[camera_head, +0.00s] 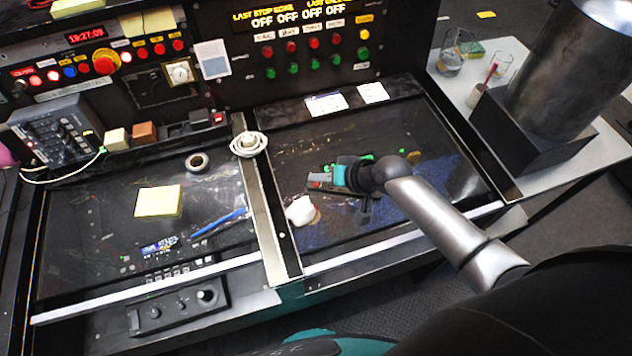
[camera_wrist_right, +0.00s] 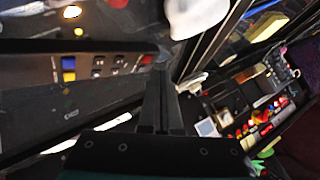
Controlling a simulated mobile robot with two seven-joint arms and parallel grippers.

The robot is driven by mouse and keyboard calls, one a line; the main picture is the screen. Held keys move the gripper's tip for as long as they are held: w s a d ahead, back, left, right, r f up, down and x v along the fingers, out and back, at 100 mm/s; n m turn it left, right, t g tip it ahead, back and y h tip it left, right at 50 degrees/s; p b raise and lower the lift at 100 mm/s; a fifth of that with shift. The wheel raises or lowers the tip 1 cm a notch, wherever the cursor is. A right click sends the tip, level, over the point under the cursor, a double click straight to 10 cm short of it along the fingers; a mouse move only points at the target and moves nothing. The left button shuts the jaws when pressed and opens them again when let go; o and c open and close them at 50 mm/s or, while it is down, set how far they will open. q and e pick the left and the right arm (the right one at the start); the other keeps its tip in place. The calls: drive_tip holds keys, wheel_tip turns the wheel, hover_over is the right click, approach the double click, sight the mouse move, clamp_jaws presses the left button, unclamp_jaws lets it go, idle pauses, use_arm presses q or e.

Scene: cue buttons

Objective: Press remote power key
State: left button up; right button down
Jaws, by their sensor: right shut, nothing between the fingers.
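My right gripper (camera_head: 322,182) hangs over the dark right-hand desk panel in the head view, its teal base to the right of its fingers. In the right wrist view its black fingers (camera_wrist_right: 158,92) are shut with nothing between them. A dark strip with blue, yellow and pale keys (camera_wrist_right: 100,66) lies left of the fingers in that view. It may be the remote; I cannot tell which key is the power key. In the head view no remote stands out clearly, and the gripper covers part of the panel. My left gripper is not in view.
A crumpled white object (camera_head: 302,210) lies close to the gripper; it also shows in the right wrist view (camera_wrist_right: 195,14). A yellow block (camera_head: 158,202) and blue pen (camera_head: 218,223) lie on the left panel.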

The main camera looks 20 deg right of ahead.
drive_tip(key=shift+f+b, duration=0.3)
drive_tip(key=shift+f, duration=0.1)
drive_tip(key=shift+f, duration=0.3)
idle(0.6)
drive_tip(key=shift+r, duration=0.1)
drive_tip(key=shift+r+p, duration=0.6)
wheel_tip(320, 180, up, 5)
drive_tip(key=p, duration=0.5)
drive_tip(key=shift+r, duration=0.1)
